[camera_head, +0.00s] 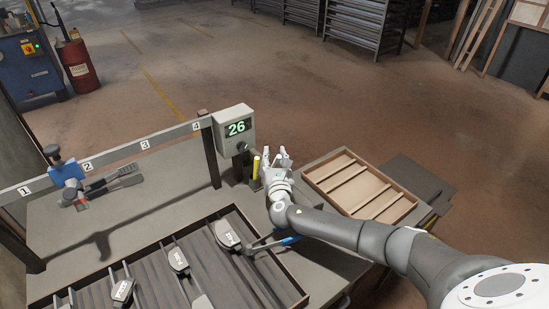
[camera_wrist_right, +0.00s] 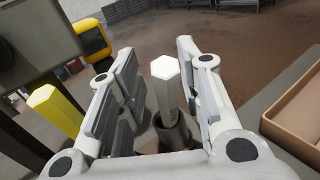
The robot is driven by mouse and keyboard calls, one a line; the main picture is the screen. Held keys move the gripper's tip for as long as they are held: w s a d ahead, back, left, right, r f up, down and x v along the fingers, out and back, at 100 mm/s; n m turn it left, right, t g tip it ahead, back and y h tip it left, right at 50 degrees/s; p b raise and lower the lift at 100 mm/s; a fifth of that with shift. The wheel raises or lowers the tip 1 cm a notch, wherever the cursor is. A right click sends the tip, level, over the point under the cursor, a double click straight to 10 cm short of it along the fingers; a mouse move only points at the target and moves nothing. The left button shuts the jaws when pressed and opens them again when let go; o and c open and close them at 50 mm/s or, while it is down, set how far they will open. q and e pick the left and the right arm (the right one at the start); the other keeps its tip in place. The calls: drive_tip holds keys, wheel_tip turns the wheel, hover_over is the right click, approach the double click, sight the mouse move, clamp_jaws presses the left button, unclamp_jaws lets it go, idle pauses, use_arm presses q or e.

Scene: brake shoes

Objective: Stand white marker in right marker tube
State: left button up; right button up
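The white marker (camera_wrist_right: 165,88) stands nearly upright in the right wrist view, its lower end inside a dark round tube (camera_wrist_right: 172,132). My right gripper (camera_wrist_right: 160,85) is open around the marker, one finger on each side, with visible gaps. In the head view my right gripper (camera_head: 281,158) is at the back edge of the bench, right of the yellow marker (camera_head: 256,167). The yellow marker also stands at the left in the wrist view (camera_wrist_right: 52,112). In the head view the gripper hides the tube and most of the white marker. My left gripper is not in view.
A grey display box (camera_head: 234,128) reading 26 stands on a post just left of the gripper. A wooden divided tray (camera_head: 402,208) lies to the right. A compartmented tray (camera_head: 296,287) with several labelled tools is in front. A numbered rail (camera_head: 108,153) runs along the back left.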

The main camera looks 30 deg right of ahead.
drive_tip(key=shift+r+b+v, duration=0.15)
drive_tip(key=shift+r+v, duration=0.05)
drive_tip(key=shift+v, duration=1.65)
drive_tip(key=shift+r+b+v, duration=0.15)
drive_tip(key=shift+r+v, duration=0.05)
drive_tip(key=shift+v, duration=1.7)
drive_tip(key=shift+d+r, duration=0.1)
